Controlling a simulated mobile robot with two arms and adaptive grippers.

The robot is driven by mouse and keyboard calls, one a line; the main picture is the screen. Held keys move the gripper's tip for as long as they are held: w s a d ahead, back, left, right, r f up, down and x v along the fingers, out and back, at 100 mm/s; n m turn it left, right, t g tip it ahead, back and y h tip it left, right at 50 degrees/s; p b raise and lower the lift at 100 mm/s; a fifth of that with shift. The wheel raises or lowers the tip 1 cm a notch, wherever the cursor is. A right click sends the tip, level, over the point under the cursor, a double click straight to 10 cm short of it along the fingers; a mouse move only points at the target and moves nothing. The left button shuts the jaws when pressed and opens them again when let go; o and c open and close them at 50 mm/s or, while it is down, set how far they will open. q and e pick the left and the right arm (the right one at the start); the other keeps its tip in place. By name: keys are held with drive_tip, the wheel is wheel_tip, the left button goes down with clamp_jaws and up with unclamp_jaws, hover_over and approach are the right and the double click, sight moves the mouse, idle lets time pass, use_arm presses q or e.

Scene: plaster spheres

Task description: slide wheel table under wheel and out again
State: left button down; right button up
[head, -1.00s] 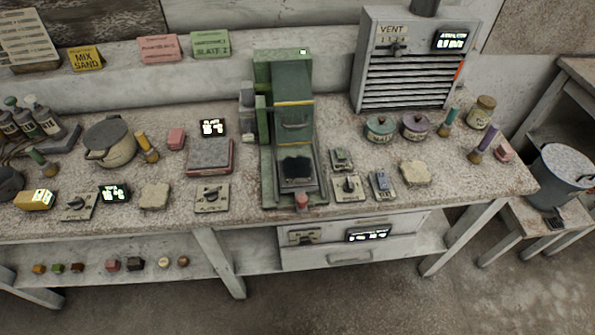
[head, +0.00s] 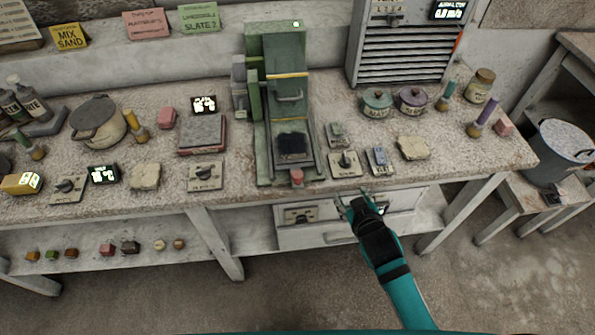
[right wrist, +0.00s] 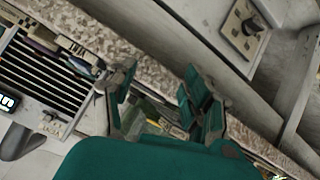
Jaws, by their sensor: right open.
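The green wheel machine (head: 278,60) stands on the bench at the middle of the head view. Its wheel is not visible; a green hood with a yellow stripe and a handle covers the upper part. The wheel table (head: 292,160) lies in front of the hood, with a dark patch on it and a red knob (head: 297,177) at its front end. My right gripper (head: 353,200) is open and empty near the bench's front edge, right of the knob and apart from it. Its spread fingers also show in the right wrist view (right wrist: 157,85). My left gripper is out of view.
Switch plates (head: 343,164) and a pale stone slab (head: 413,147) lie right of the machine. A grey block on a red base (head: 203,134) lies left. A drawer (head: 310,236) is below the bench top. A vent box (head: 405,45) stands behind.

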drive_tip(key=w+a+r+n+t+y, duration=0.3)
drive_tip(key=a+r, duration=0.2)
drive_tip(key=r, duration=0.4)
drive_tip(key=w+a+r+n+t+y, duration=0.25)
drive_tip(key=a+r+n+y, duration=0.2)
drive_tip(key=r, duration=0.55)
drive_tip(key=w+a+r+n+t+y, duration=0.25)
drive_tip(key=a+r, duration=0.25)
drive_tip(key=r, duration=0.4)
drive_tip(key=s+a+r+n+g+y, duration=0.5)
drive_tip(key=a+r+n+g+y, duration=0.4)
drive_tip(key=n, duration=0.4)
drive_tip(key=s+a+f+n+g, duration=0.2)
drive_tip(key=s+a+n+g, duration=0.55)
drive_tip(key=n+g, duration=0.45)
drive_tip(key=n+t+h, duration=0.2)
drive_tip(key=n+h, duration=0.4)
drive_tip(key=h, duration=1.4)
hover_over(297, 173)
wheel_tip(297, 173, down, 10)
wheel_tip(297, 173, down, 17)
drive_tip(key=p, duration=0.3)
drive_tip(key=shift+r+p, duration=0.2)
drive_tip(key=shift+p, duration=0.1)
